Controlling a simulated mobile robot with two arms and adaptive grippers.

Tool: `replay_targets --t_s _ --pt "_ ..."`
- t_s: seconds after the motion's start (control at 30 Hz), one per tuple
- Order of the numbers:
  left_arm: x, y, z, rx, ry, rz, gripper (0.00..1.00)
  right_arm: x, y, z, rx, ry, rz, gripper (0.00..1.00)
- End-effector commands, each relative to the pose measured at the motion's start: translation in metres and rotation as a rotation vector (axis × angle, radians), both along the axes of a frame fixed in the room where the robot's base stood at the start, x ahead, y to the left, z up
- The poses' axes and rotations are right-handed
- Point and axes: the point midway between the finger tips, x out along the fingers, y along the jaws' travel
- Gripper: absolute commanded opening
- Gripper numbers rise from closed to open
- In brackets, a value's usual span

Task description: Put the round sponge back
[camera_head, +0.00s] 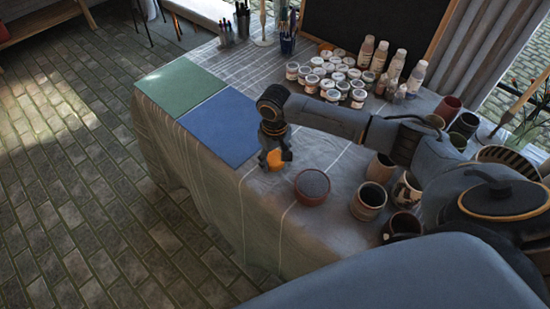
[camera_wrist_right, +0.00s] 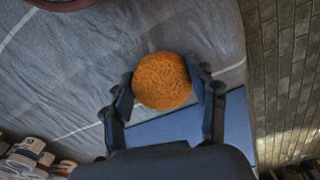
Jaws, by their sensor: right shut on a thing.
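The round sponge (camera_head: 275,160) is orange and shows between the fingers of my right gripper (camera_head: 276,156), near the front edge of the table. In the right wrist view the sponge (camera_wrist_right: 162,80) is held between both fingers, which are shut on it from either side. I cannot tell whether it touches the cloth or hangs just above it. A round reddish-brown dish (camera_head: 312,187) with a dark grey inside stands just to the right of the sponge. My left gripper is not in view.
A blue mat (camera_head: 222,127) and a green mat (camera_head: 180,86) lie on the cloth-covered table to the left. Several cups (camera_head: 368,200) stand at the right, under my right arm. Several paint jars (camera_head: 335,75) and bottles (camera_head: 379,55) stand behind. Brushes stand at the back.

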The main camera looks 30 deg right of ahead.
Motion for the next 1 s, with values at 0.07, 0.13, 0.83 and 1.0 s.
replay_targets --t_s 0.07,0.13,0.83,1.0 --pt "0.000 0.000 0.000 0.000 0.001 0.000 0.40 0.000 0.000 0.001 0.000 -0.001 0.000 0.33" --pt "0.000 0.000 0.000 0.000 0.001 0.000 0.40 0.000 0.000 0.001 0.000 0.000 0.000 0.33" --pt "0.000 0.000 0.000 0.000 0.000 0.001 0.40 0.001 0.000 0.006 0.000 -0.002 -0.001 0.81" --pt "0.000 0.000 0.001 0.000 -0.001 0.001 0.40 0.001 0.000 0.036 0.001 -0.006 0.000 0.81"
